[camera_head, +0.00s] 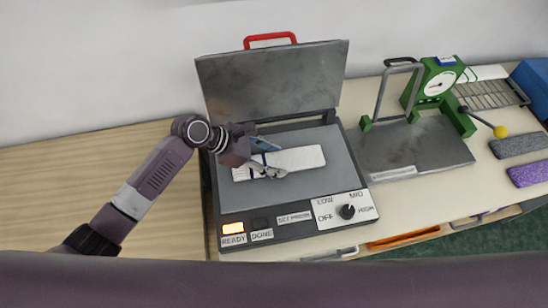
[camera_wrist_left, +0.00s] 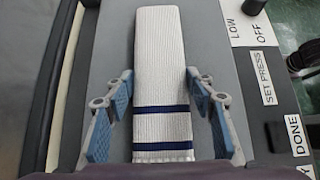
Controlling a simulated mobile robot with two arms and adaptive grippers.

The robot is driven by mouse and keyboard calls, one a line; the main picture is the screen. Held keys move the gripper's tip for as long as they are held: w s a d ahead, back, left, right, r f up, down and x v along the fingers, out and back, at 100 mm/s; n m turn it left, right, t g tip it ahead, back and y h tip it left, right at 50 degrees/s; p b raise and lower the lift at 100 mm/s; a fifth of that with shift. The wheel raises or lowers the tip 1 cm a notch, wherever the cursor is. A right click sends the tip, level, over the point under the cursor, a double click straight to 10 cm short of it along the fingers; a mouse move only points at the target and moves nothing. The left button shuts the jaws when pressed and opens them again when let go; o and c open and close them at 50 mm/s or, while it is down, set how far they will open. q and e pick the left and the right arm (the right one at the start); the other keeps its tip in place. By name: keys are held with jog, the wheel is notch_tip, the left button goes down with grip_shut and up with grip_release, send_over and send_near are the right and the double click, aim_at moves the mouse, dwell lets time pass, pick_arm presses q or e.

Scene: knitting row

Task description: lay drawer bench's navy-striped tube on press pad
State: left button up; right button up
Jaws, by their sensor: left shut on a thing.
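The navy-striped tube (camera_head: 302,158) is white and ribbed and lies flat along the grey press pad (camera_head: 285,193). In the left wrist view the tube (camera_wrist_left: 160,55) runs away from me, with two navy bands near its close end. My left gripper (camera_head: 270,158) is low over the tube's left end, shut on it, with one finger on each side. Its blue-padded fingers (camera_wrist_left: 160,110) flank the banded end in the left wrist view. The pad (camera_wrist_left: 103,65) shows on both sides of the tube. My right gripper is not in view.
The press lid (camera_head: 270,85) stands open behind the pad. The control strip has a dial (camera_head: 347,211) and a lit READY lamp (camera_head: 233,227). To the right are a green gauge stand (camera_head: 437,85), a wire rack (camera_head: 490,94) and grey and purple knits (camera_head: 528,173). The wooden top at left is clear.

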pick_arm(q)
jog(key=o, duration=0.9)
jog(key=shift+f, duration=0.1)
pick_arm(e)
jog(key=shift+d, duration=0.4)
pick_arm(q)
jog(key=b+v, duration=0.1)
jog(key=v, duration=1.1)
jog(key=shift+r, duration=0.2)
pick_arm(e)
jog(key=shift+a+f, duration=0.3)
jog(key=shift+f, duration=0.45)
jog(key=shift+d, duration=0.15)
